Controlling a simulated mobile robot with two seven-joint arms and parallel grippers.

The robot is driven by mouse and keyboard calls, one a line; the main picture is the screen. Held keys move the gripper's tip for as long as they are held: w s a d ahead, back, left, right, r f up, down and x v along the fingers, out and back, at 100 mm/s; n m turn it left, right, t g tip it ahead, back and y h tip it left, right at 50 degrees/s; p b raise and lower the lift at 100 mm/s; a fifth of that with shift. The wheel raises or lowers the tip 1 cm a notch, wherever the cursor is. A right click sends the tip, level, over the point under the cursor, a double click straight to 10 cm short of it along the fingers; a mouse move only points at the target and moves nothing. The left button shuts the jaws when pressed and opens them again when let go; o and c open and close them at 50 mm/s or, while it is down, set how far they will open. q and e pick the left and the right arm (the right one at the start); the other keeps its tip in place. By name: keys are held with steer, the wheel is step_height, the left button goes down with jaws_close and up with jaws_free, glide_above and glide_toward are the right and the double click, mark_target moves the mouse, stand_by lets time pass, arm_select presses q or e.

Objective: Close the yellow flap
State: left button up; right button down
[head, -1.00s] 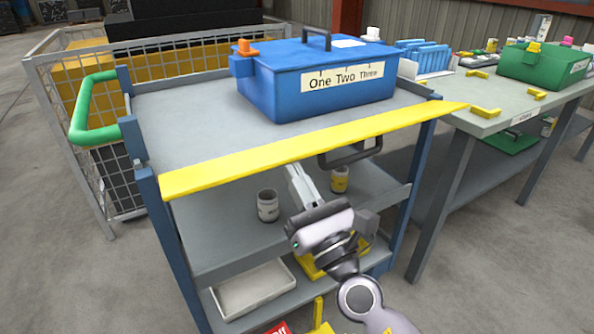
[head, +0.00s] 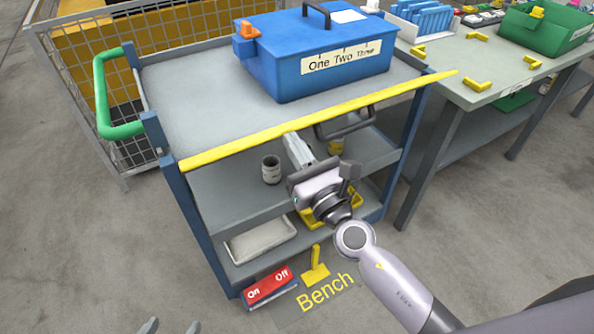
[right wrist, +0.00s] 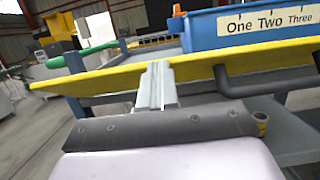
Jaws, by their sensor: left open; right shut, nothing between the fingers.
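The yellow flap (head: 320,122) is a long bar along the front edge of the cart's top deck (head: 195,100). In the head view it looks thin, nearly edge-on. The right wrist view shows its broad front face (right wrist: 105,80). My right gripper (head: 291,140) is shut and empty, just in front of the flap's middle. In the right wrist view its fingertips (right wrist: 157,68) overlap the flap's face and seem to touch it. My left gripper (head: 172,326) is open and low at the bottom edge, away from the flap; only its fingertips show.
A blue box (head: 320,60) stands on the top deck behind the flap. A black handle (head: 345,124) sticks out below the flap. Two cans, one a grey can (head: 271,170), stand on the middle shelf. A green rail (head: 103,95) is at left, a workbench (head: 480,85) at right.

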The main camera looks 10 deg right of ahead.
steer(key=w+r+p, duration=0.1)
steer(key=r, duration=0.1)
steer(key=w+a+r+p, duration=0.1)
steer(key=w+r, duration=0.1)
steer(key=w+a+r+p, duration=0.1)
steer(key=w+r+p, duration=0.1)
steer(key=shift+w+r, duration=0.2)
steer(key=shift+w+a+r, duration=0.1)
steer(key=shift+w+a, duration=0.1)
steer(key=shift+w, duration=0.25)
stand_by(1.0)
